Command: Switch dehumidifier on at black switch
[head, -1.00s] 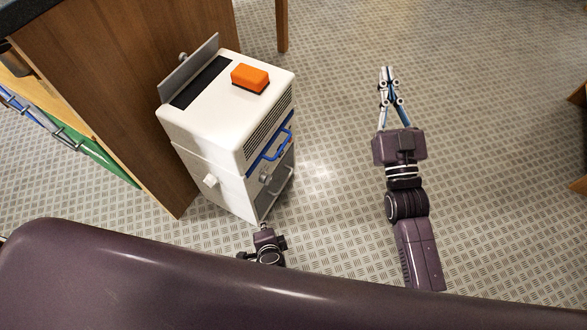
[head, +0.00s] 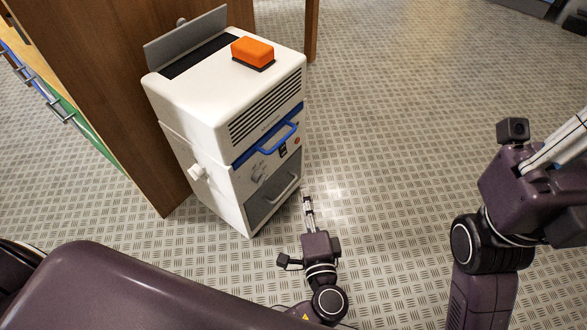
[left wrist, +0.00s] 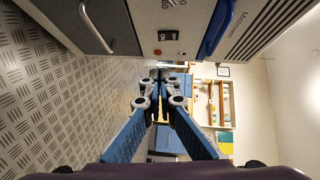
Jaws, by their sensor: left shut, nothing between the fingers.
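The white dehumidifier (head: 222,115) stands on the floor beside a wooden cabinet. Its front has a blue handle (head: 278,140), with a small black switch (head: 283,150) just below it. In the left wrist view the black switch (left wrist: 181,34) shows clearly on the grey front panel, beside the blue handle (left wrist: 218,28). My left gripper (head: 306,190) is shut and empty, low in front of the unit and below the switch. Its fingertips (left wrist: 160,76) appear apart from the panel. My right gripper is partly cut off at the right edge; its fingertips are out of view.
An orange block (head: 252,50) lies on top of the unit, near a raised grey flap (head: 186,38). The wooden cabinet (head: 110,75) borders the left. Patterned floor (head: 400,110) is open to the right.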

